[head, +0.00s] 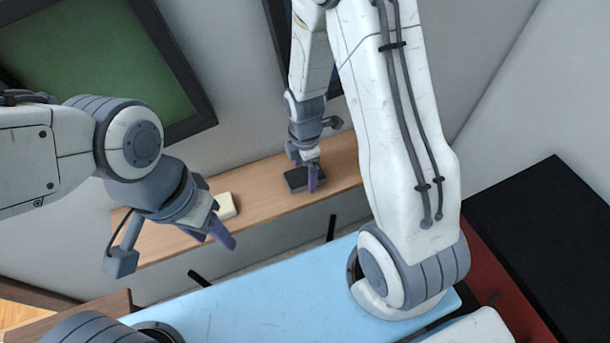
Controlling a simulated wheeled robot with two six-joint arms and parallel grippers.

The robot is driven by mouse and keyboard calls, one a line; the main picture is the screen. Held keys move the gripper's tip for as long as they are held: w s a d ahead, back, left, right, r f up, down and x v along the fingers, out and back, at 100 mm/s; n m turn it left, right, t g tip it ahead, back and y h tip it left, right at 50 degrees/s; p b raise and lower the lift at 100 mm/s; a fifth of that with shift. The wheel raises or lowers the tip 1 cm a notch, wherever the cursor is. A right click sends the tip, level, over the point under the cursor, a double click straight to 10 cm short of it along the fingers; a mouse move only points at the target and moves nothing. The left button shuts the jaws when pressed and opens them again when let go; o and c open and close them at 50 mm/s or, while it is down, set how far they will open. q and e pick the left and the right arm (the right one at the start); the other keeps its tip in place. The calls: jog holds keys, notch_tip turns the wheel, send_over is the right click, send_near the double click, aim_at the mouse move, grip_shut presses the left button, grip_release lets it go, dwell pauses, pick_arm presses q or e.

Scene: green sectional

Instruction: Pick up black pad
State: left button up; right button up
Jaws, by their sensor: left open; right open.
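The black pad (296,179) is a small dark block lying on the wooden shelf (335,172) against the wall. My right gripper (312,182) is at the pad's right side, pointing down, with its fingers partly in front of the pad. It is open; I cannot tell whether a finger touches the pad. My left gripper (222,236) is open and empty, in front of the shelf's left part and well to the left of the pad.
A cream block (225,205) lies on the shelf left of the pad, just behind my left gripper. A framed green board (100,55) hangs at upper left. A black box-like surface (550,235) stands at right. The shelf's right end looks clear.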

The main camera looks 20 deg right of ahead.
aim_at(304, 173)
jog(key=c, duration=1.3)
jog(key=shift+o, duration=0.2)
jog(key=shift+r, duration=0.1)
jog(key=shift+r, duration=0.6)
notch_tip(304, 173, up, 3)
jog(key=shift+w+f, duration=0.1)
jog(key=shift+f, duration=0.05)
jog(key=s+d+r, duration=0.7)
jog(key=s, duration=0.2)
jog(key=shift+s+d+b, duration=0.15)
jog(key=shift+d+b, duration=0.05)
jog(key=shift+b, duration=0.15)
